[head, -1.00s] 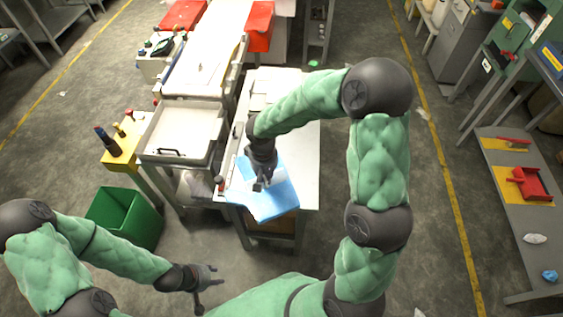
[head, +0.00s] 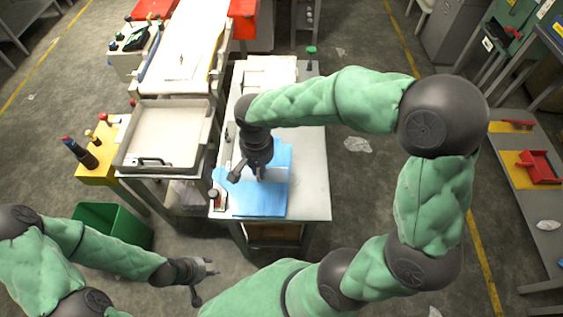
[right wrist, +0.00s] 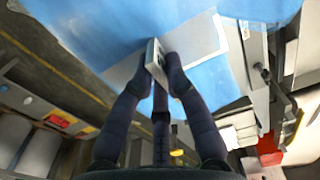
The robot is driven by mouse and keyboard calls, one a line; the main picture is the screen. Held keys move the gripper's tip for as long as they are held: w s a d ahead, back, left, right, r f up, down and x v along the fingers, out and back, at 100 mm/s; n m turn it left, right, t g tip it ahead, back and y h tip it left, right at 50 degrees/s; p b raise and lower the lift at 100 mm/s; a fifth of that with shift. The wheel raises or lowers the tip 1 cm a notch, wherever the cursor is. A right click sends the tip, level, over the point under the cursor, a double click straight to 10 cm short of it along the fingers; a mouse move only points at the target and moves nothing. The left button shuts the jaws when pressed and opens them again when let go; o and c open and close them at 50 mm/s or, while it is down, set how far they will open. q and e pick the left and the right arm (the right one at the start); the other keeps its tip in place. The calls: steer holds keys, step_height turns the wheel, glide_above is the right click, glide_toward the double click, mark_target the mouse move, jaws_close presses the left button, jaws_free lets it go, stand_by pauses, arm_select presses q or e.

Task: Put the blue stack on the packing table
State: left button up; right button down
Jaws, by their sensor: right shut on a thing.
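The blue stack (head: 272,196) lies flat over the front part of the pale packing table (head: 312,180), close to its front edge. I cannot tell whether it rests on the top or hangs just above it. My right gripper (head: 246,178) comes down over the stack. In the right wrist view, its fingers (right wrist: 158,68) are shut on a small white block at the blue stack (right wrist: 195,75), which has a white patch beside the block. My left gripper (head: 208,283) is open and empty, low at the front left, away from the table.
A grey tray cart (head: 160,165) stands left of the table, with a yellow stand (head: 97,172) holding bottles beside it. A green bin (head: 125,232) sits on the floor. A small dark-capped item (head: 217,200) is at the stack's left edge. The table's right side is clear.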

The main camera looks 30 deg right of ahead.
mark_target(278, 160)
steer(key=d+f, duration=0.1)
steer(key=d, duration=0.1)
steer(key=w+d+f+b, duration=0.1)
steer(key=d, duration=0.1)
steer(key=w+d+f+b, duration=0.1)
steer(key=d, duration=0.2)
steer(key=shift+w+f, duration=0.25)
steer(key=shift+f, duration=0.1)
steer(key=d+f, duration=0.1)
steer(key=w+d+f+b, duration=0.1)
steer(key=f, duration=0.1)
steer(key=d+f+b, duration=0.1)
steer(key=d+f, duration=0.1)
steer(key=shift+w+d, duration=0.1)
steer(key=shift+w, duration=0.2)
steer(key=shift+d+f+b, duration=0.2)
steer(key=shift+f+b, duration=0.05)
steer(key=shift+b, duration=0.1)
steer(key=shift+w+d+f+b, duration=0.15)
steer(key=shift+f+b, duration=0.8)
steer(key=shift+f, duration=0.7)
steer(key=shift+f, duration=0.15)
steer(key=c, duration=1.3)
jaws_free()
steer(key=shift+o, duration=0.2)
